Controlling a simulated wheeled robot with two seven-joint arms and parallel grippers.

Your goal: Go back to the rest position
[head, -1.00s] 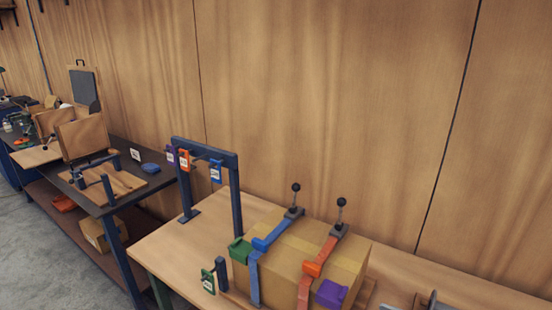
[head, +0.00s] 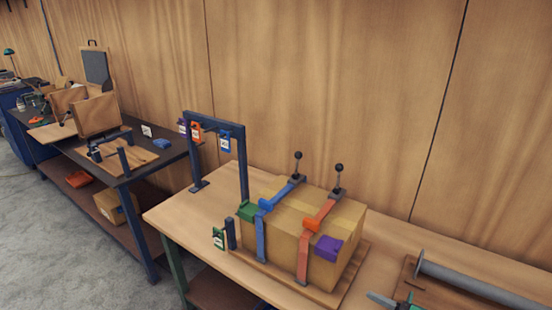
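Neither of my grippers shows in the head view. A grey pipe (head: 475,287) with a flange at its left end lies on a wooden board at the lower right, cut off by the frame edge. A cardboard box (head: 285,237) stands on a wooden base on the near bench. A blue strap (head: 261,238) and an orange strap (head: 304,255) run over it, each with a black-knobbed lever at the back. A green block (head: 247,211) and a purple block (head: 328,248) sit at its corners.
The wooden bench (head: 190,226) carries a dark frame (head: 243,170) with hanging tags. A green-tagged post (head: 230,234) stands beside the box. A small teal object (head: 382,300) is partly cut off at the bottom. A darker bench (head: 172,150) stands at left; grey floor (head: 60,240) is open.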

